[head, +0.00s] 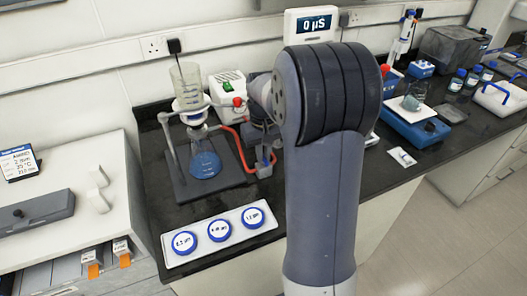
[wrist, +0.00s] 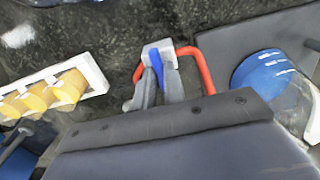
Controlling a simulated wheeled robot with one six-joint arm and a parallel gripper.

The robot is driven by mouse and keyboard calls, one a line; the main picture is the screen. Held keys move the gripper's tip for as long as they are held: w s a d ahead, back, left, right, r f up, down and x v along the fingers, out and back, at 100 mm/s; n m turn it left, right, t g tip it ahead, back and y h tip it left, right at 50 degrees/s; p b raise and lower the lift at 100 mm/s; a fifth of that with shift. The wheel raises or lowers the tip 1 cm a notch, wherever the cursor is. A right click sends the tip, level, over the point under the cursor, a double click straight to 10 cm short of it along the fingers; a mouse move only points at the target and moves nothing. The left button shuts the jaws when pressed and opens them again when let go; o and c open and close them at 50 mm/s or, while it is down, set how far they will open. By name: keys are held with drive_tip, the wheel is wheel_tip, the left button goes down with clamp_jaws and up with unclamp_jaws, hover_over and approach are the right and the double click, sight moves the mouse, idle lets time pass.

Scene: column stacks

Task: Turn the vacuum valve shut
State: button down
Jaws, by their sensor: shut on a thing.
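The vacuum valve is a small grey block (wrist: 158,48) with a blue lever (wrist: 156,66), in the wrist view at top centre. A red hose (wrist: 204,66) leaves its right side and bends down. My gripper (wrist: 158,84) is shut on the blue lever, with a grey finger on each side. The lever points from the block towards my wrist, roughly crosswise to the hose's first stretch. In the head view the valve block (head: 264,171) stands on the dark bench beside my gripper (head: 264,150); my arm hides part of this area.
A flask with blue liquid (head: 205,162) stands on a dark stand base left of the valve; the red hose passes between. A white pump box (head: 228,92) is behind. A white tray with three blue-rimmed discs (head: 219,231) lies in front.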

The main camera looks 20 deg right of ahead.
idle(0.3)
drive_tip(key=c, duration=1.5)
unclamp_jaws()
